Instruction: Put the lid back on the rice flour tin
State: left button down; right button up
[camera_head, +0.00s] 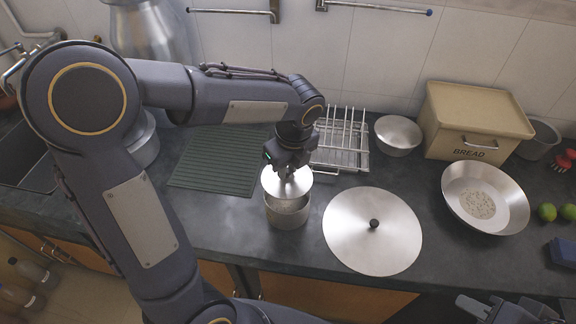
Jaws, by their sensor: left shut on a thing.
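The tin (287,218) is a short steel canister standing open near the counter's front edge. Pale content shows inside it. My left gripper (289,170) is shut on the round steel lid (275,186), apparently by its middle, where the fingers hide the grip. The lid is over the tin, towards its back, and covers part of the opening from this view. A gap shows between the lid and the tin's front rim; I cannot tell whether the back edges touch. My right gripper (508,309) shows only partly at the bottom right, away from the tin, and its fingers are unclear.
A large steel lid with a black knob (374,225) lies right of the tin. A green ribbed mat (215,165) is left, a wire rack (343,150) behind. A bowl (398,133), bread bin (474,115) and wide pan (510,205) stand further right.

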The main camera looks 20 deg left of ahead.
aim_at(289, 178)
pick_arm(q)
notch_tip(289, 178, down, 4)
jog(key=b, duration=0.3)
jog(key=shift+f+b, duration=0.1)
jog(key=shift+b, duration=0.3)
jog(key=shift+f+b, duration=0.5)
jog(key=shift+f, duration=0.35)
jog(key=shift+p, duration=0.4)
jog(key=shift+f, duration=0.15)
dwell(0.8)
dwell(0.6)
jog(key=c, duration=0.7)
grip_release()
jog(key=shift+c, duration=0.2)
